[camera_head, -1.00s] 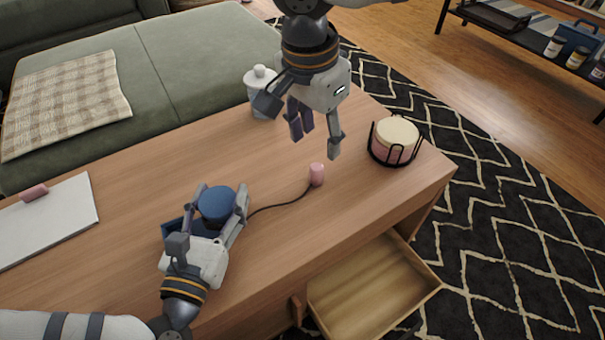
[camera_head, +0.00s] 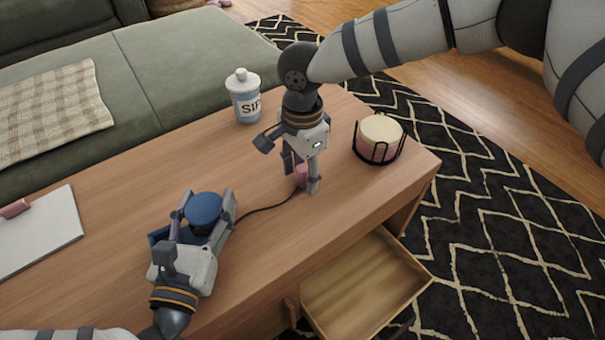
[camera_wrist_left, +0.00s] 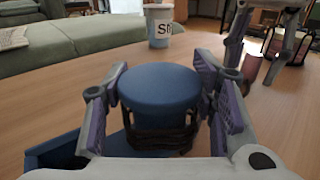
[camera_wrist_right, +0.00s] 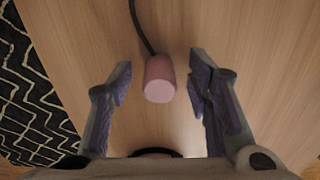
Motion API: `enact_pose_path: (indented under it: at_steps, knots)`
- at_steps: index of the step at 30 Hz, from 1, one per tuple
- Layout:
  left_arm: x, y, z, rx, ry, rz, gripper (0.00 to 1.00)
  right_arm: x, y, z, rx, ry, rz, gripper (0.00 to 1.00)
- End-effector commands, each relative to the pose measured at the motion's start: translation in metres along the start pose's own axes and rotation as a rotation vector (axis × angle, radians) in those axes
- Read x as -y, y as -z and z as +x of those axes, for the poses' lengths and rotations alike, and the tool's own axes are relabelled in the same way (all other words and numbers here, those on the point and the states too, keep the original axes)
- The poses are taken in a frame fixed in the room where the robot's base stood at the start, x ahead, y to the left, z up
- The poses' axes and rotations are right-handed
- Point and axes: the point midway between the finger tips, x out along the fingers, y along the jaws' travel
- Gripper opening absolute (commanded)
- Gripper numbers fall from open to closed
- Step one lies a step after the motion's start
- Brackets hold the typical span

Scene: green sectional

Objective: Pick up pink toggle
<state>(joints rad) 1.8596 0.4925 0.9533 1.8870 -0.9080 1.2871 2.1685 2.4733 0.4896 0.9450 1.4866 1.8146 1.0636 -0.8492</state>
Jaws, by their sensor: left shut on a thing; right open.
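The pink toggle (camera_head: 301,175) is a small pink cylinder on the wooden table, at the end of a dark cord. It stands between the fingers of my right gripper (camera_head: 301,184), which is open around it from above. The right wrist view shows the toggle (camera_wrist_right: 159,79) between the spread fingertips, with a gap on each side. My left gripper (camera_head: 204,208) is shut on a blue round-topped thing (camera_head: 205,209) with a dark wrapped middle, also large in the left wrist view (camera_wrist_left: 160,86). The cord runs from it to the toggle.
A blue-and-white lidded cup (camera_head: 243,97) stands behind. A round cream-and-pink thing in a black wire holder (camera_head: 379,139) stands at the right. An open drawer (camera_head: 365,285) juts out at the front. A white board (camera_head: 40,232) lies at the left.

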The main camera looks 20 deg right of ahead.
Motion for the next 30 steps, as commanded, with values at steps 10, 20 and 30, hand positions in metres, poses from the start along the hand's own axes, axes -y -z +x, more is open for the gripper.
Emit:
enact_pose_path:
  at_steps: [10, 20, 30]
  knots:
    - [0.000, 0.001, 0.000, -0.002, 0.000, 0.000, 0.23, 0.000, 0.000, -0.001, 0.000, 0.000, 0.000, 0.03]
    - [0.000, 0.001, 0.000, -0.002, 0.000, 0.000, 0.23, 0.001, 0.000, -0.019, 0.001, 0.003, 0.000, 0.00]
    - [0.000, 0.001, 0.000, -0.002, 0.000, 0.000, 0.23, 0.000, 0.000, -0.094, 0.001, 0.001, 0.000, 0.00]
